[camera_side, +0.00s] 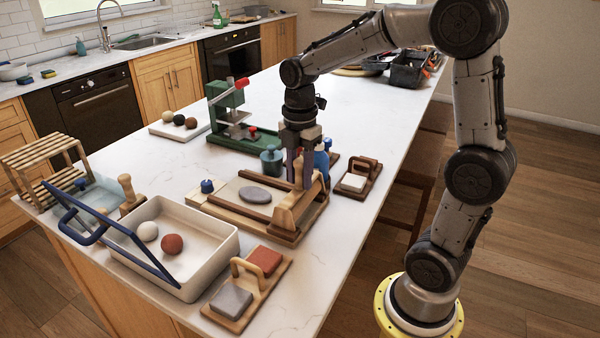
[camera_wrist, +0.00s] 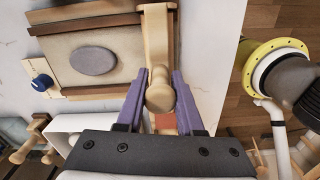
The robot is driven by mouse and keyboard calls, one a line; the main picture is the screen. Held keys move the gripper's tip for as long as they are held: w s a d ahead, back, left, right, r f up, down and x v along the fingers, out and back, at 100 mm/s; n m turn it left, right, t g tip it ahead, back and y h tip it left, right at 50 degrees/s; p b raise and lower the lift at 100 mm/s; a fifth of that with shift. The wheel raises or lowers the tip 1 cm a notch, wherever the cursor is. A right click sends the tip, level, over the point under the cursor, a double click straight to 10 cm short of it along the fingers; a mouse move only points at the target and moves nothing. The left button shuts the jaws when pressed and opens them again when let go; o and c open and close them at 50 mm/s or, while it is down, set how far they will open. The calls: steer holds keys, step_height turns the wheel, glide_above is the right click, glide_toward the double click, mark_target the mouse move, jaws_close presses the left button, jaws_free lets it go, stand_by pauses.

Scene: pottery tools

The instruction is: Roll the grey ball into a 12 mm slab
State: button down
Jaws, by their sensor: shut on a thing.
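The grey clay (camera_side: 255,195) is a flat oval disc, not a ball, lying on a beige work surface (camera_side: 229,193) between two wooden strips. It also shows in the wrist view (camera_wrist: 93,60). My gripper (camera_side: 306,180) is at the right end of this board, its purple fingers (camera_wrist: 160,105) shut on the handle of a wooden rolling pin (camera_wrist: 157,45). In the side view the pin (camera_side: 300,206) lies across the right end of the strips, beside the clay and apart from it. I cannot tell whether the pin touches the strips.
A white tray (camera_side: 222,247) at the front holds a white and a reddish ball, with a blue-framed screen leaning over it. A board with red and grey blocks (camera_side: 258,304) stands in front. A green press (camera_side: 228,115) is behind. A blue-knobbed tool (camera_side: 207,186) sits left of the clay.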

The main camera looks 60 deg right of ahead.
steer(key=shift+c, duration=2.3)
jaws_free()
step_height(320, 180, up, 14)
steer(key=s+a+r+t, duration=0.1)
steer(key=s+a+r, duration=0.1)
steer(key=s+a, duration=0.2)
steer(key=s+a+f+m+t, duration=0.4)
steer(key=s+f+m, duration=0.6)
steer(key=m, duration=0.6)
steer(key=shift+f+t, duration=0.3)
steer(key=shift+f, duration=0.4)
